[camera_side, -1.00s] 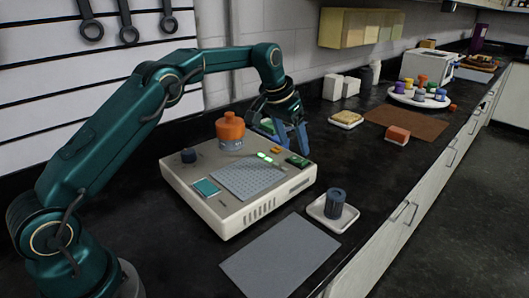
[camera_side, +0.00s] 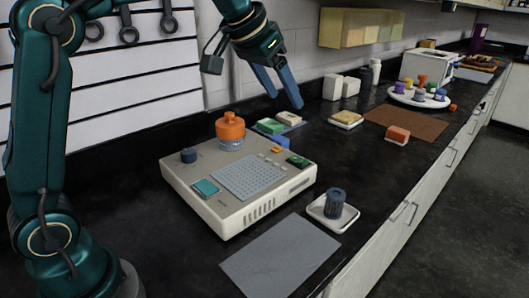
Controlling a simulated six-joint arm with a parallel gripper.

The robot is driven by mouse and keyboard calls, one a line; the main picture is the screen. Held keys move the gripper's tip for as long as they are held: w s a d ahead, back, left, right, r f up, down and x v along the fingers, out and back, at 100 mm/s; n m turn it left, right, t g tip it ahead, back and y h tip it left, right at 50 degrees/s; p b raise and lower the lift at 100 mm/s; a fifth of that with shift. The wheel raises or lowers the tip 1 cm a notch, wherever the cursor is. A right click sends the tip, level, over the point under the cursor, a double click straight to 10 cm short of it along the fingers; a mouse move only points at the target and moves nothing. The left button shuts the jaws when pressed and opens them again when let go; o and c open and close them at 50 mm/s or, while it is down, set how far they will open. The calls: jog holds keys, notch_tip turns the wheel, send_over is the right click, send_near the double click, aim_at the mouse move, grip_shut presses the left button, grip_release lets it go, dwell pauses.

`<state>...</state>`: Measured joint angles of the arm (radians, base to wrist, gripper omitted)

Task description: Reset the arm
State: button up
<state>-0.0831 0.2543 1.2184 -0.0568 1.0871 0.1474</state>
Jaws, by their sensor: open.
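My gripper (camera_side: 284,92) has two blue fingers, spread apart with nothing between them. It is raised above the counter, over the area behind the beige device (camera_side: 244,184) and clear of everything below. My arm is bent upright at the left of the view. The beige device bears an orange knob-like piece (camera_side: 230,130), a dark blue knob (camera_side: 188,155), a teal screen (camera_side: 205,187) and a dotted grey panel. A blue block (camera_side: 283,142) shows partly behind the device's back edge.
A blue tray with green and cream blocks (camera_side: 270,126) lies behind the device. A white dish (camera_side: 318,211) with a dark blue ribbed piece (camera_side: 334,202) and a grey mat (camera_side: 280,258) lie in front. An orange block (camera_side: 398,134), brown mat (camera_side: 430,124) and round white tray (camera_side: 398,97) stand right.

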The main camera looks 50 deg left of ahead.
jog(key=s+d+r, duration=0.2)
jog(key=s, duration=0.7)
jog(key=s+f+g, duration=0.1)
jog(key=s+f, duration=1.1)
jog(key=s, duration=0.2)
jog(key=shift+n, duration=0.3)
